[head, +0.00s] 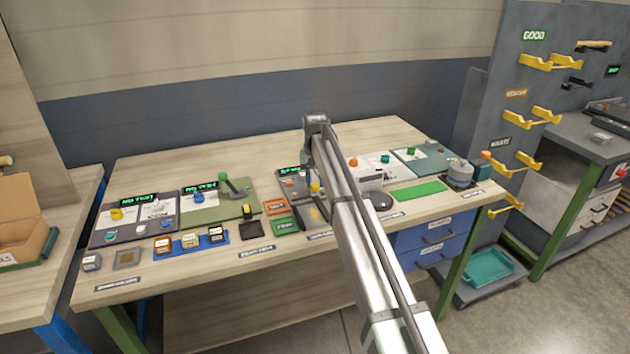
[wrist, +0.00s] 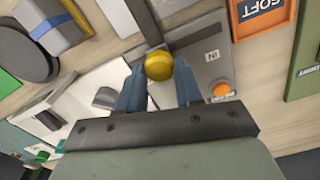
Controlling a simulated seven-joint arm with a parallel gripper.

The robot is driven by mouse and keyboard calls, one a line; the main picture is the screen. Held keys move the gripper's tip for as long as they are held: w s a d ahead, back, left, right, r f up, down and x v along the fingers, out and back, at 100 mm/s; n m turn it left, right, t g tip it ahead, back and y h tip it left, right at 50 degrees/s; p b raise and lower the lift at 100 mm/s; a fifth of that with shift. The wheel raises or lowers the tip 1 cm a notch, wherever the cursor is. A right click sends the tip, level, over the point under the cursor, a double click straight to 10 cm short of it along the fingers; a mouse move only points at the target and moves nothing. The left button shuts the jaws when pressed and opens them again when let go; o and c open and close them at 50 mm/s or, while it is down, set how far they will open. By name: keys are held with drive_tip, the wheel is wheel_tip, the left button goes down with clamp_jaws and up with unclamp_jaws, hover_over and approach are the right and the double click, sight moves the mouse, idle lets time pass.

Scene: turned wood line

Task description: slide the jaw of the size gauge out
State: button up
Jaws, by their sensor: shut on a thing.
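The size gauge (head: 291,184) is a grey plate with a small green-lit display, just left of my arm in the head view. In the wrist view its grey plate (wrist: 211,72) carries a small printed label and an orange button. A round yellow knob (wrist: 158,66), apparently the jaw's handle, sits between the two blue-grey fingers of my gripper (wrist: 159,88). The gripper is shut on this knob. The yellow knob also shows in the head view (head: 315,187) beside my arm. My arm and gripper hide part of the gauge, and the jaw's exact position cannot be told.
An orange bin (head: 275,207) marked SOFT and a green bin (head: 285,225) stand in front of the gauge. A plate with a green-knobbed lever (head: 223,177) stands to its left. White and green stations (head: 372,165) stand to its right.

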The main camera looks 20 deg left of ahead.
clamp_jaws()
drive_tip(key=shift+w+d, duration=1.2)
drive_tip(key=shift+w, duration=0.05)
drive_tip(key=o, duration=0.9)
unclamp_jaws()
drive_tip(key=shift+c, duration=0.2)
wheel_tip(320, 180, up, 14)
drive_tip(key=shift+f, duration=0.1)
